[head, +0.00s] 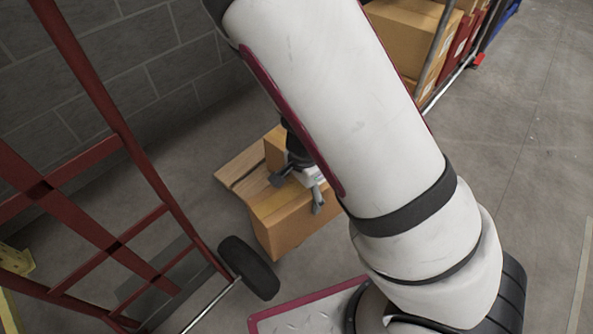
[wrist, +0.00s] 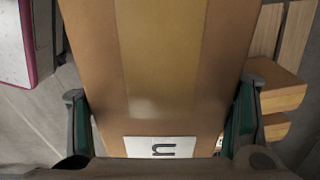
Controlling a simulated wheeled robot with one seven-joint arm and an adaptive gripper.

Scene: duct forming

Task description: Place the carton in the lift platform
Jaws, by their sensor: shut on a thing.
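A brown carton (head: 285,225) with a paler tape band shows in the middle of the head view, beside a wooden pallet (head: 240,165). My gripper (head: 298,190) is over the carton and shut on it. In the wrist view the carton (wrist: 95,50) fills the middle between the two fingers, with a white label (wrist: 160,147) at its lower end. My arm hides part of the carton's surroundings in the head view. I cannot make out for sure which thing is the lift platform.
A red hand truck frame (head: 115,245) with a black wheel (head: 248,267) stands close at the left. A grey block wall (head: 130,45) is behind. A rack with cartons (head: 405,35) stands at the upper right. Open concrete floor (head: 530,130) lies at the right.

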